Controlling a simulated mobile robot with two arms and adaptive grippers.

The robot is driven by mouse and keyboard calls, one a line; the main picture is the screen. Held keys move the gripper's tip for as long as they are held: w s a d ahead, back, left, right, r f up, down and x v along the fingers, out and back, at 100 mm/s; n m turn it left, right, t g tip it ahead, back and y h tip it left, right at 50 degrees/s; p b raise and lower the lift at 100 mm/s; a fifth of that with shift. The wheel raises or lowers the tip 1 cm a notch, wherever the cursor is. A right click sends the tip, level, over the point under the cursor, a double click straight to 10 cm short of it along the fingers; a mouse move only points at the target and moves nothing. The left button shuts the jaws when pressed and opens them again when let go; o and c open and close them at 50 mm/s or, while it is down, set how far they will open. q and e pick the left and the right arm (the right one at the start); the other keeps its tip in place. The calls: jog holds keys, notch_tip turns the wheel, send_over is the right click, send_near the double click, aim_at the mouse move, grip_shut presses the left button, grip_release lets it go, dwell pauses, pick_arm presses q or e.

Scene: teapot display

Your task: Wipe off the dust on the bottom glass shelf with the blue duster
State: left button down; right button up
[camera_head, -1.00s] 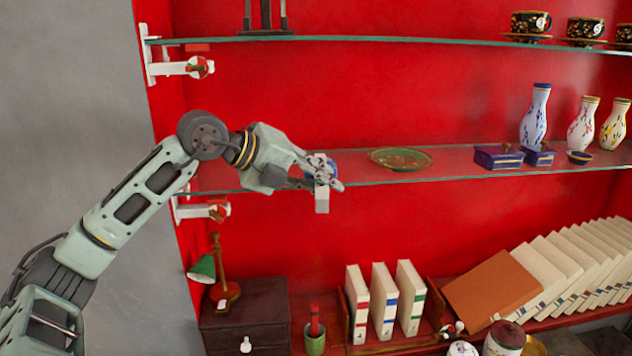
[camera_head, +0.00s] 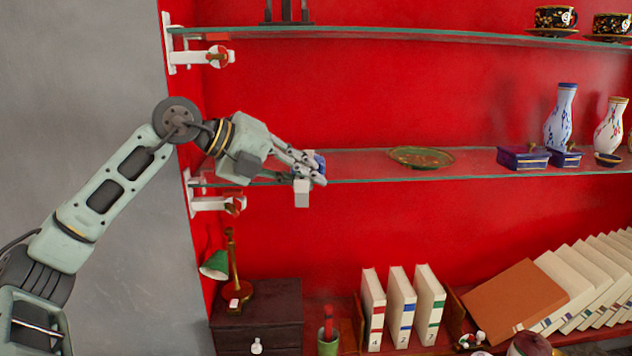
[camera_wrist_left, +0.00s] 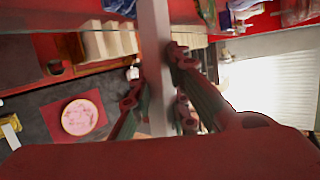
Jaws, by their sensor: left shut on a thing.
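The lower glass shelf (camera_head: 470,174) spans the red back wall, and its surface looks slightly hazy; I cannot make out separate dust patches. My left gripper (camera_head: 309,172) is at the front edge of this shelf, near its left end. It is shut on the blue duster, whose blue part (camera_head: 320,164) shows behind the fingers and whose pale block-like handle end (camera_head: 302,193) hangs below. In the left wrist view the pale handle (camera_wrist_left: 156,60) stands between the fingers. The fingers hide much of the duster, so I cannot tell whether it touches the glass. My right gripper is out of view.
A green-brown plate (camera_head: 421,158) lies on the lower shelf, right of the gripper. Further right are blue boxes (camera_head: 523,157) and vases (camera_head: 561,118). The upper shelf (camera_head: 400,34) holds cups. Below stand a green lamp (camera_head: 215,264) and books (camera_head: 402,308). Bare glass lies between gripper and plate.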

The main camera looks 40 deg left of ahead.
pick_arm(q)
jog(key=shift+s+a+f, duration=0.1)
jog(key=shift+s+a, duration=0.15)
jog(key=s+a+b, duration=0.4)
jog(key=a, duration=0.1)
jog(key=shift+s+a+b, duration=0.2)
jog(key=shift+s+b, duration=0.05)
jog(key=shift+b, duration=0.15)
dwell(0.4)
notch_tip(320, 180, up, 6)
jog(key=p, duration=0.6)
jog(key=shift+w, duration=0.1)
notch_tip(320, 180, up, 3)
jog(key=p, duration=0.3)
